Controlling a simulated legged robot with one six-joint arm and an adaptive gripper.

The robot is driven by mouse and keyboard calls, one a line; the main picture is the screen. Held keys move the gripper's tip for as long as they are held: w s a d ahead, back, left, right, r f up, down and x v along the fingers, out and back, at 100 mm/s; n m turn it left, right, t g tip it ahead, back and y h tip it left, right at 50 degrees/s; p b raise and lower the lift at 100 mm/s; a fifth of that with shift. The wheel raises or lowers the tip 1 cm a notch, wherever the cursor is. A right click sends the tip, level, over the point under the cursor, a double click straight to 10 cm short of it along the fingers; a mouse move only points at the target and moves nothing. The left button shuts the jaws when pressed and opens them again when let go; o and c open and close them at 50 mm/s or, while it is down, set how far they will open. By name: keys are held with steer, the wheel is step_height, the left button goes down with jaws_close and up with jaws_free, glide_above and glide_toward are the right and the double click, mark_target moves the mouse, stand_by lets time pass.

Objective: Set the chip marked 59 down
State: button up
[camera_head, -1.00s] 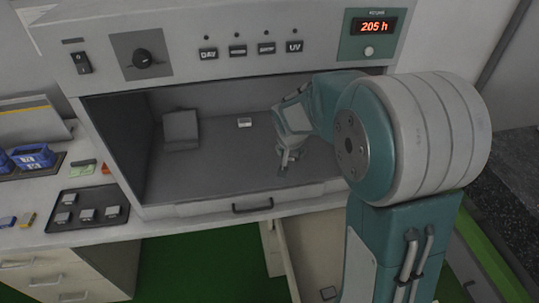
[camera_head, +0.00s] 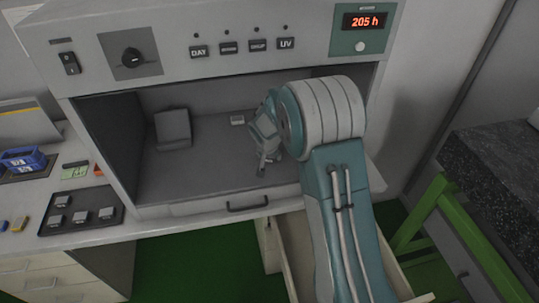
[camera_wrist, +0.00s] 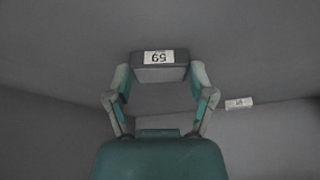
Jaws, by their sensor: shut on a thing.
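The chip marked 59 (camera_wrist: 160,72) is a dark grey block with a white label, and the label reads upside down in the wrist view. My gripper (camera_wrist: 160,82) is shut on it, one finger at each side. In the head view my gripper (camera_head: 263,168) points down inside the cabinet chamber, over the grey floor (camera_head: 200,178). The chip is too small to make out there, and I cannot tell its height above the floor.
A small pale labelled block (camera_head: 237,119) lies toward the chamber's back and also shows in the wrist view (camera_wrist: 239,103). A grey block (camera_head: 173,129) stands at the left. A dark tray (camera_head: 84,222) with several chips sits on the bench outside. The chamber's middle floor is clear.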

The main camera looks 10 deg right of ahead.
steer(key=o, duration=1)
steer(key=shift+c, duration=0.2)
steer(key=s+d+v, duration=0.2)
steer(key=v, duration=0.8)
steer(key=s+d+f+v, duration=0.1)
steer(key=s+v, duration=0.1)
steer(key=v, duration=0.8)
steer(key=s+r+n+y, duration=0.1)
steer(key=s+r+n, duration=0.1)
steer(key=s, duration=1)
steer(key=s+r+n+t, duration=0.1)
steer(key=s+r, duration=0.4)
steer(key=s, duration=0.8)
steer(key=shift+d+n+t+y, duration=0.3)
steer(key=shift+d+n+y, duration=0.1)
steer(key=shift+n, duration=0.4)
